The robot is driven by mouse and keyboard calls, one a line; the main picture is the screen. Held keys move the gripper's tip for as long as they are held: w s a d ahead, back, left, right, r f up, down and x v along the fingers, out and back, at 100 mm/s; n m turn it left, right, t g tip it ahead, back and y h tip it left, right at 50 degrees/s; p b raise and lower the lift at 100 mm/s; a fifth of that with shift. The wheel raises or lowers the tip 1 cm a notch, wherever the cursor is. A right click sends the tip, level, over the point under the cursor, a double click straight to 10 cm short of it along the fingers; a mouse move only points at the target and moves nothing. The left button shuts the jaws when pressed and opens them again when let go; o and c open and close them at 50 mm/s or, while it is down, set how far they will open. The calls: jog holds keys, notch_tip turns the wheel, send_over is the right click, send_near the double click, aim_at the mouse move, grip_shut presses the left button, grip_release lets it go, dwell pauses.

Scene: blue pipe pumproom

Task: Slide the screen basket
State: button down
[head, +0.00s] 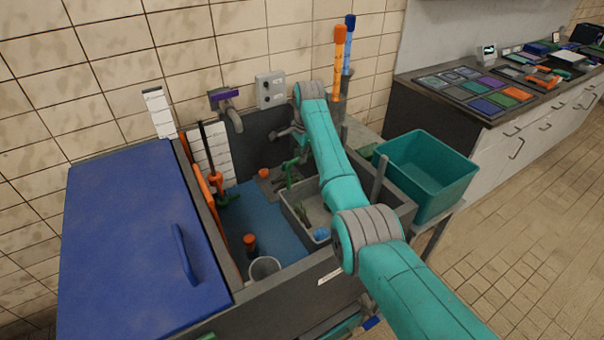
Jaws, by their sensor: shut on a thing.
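The screen basket (291,208) looks to be the light grey open box in the sink, with small items in it, one of them blue. My teal arm crosses in front and hides its right part. My gripper (291,180) is down in the sink at the basket's far side, small and partly hidden behind my arm. It is shut on what appears to be the basket's far rim; the exact contact is unclear. The basket sits low in the sink, beside the blue sink floor (255,205).
A blue lid (130,235) covers the left. A black-orange tool (216,182) leans at the sink's left wall. A grey cup (264,268) and an orange-topped cylinder (250,245) stand near the front. A teal bin (432,172) is right. Blue floor left of the basket is partly clear.

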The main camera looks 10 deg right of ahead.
notch_tip(320, 180, up, 17)
jog(key=shift+r, duration=0.15)
dwell(0.4)
jog(key=c, duration=1.1)
grip_release()
jog(key=shift+c, duration=0.2)
notch_tip(320, 180, up, 7)
jog(key=s, duration=0.1)
jog(key=shift+s+d, duration=0.2)
jog(key=shift+r, duration=0.1)
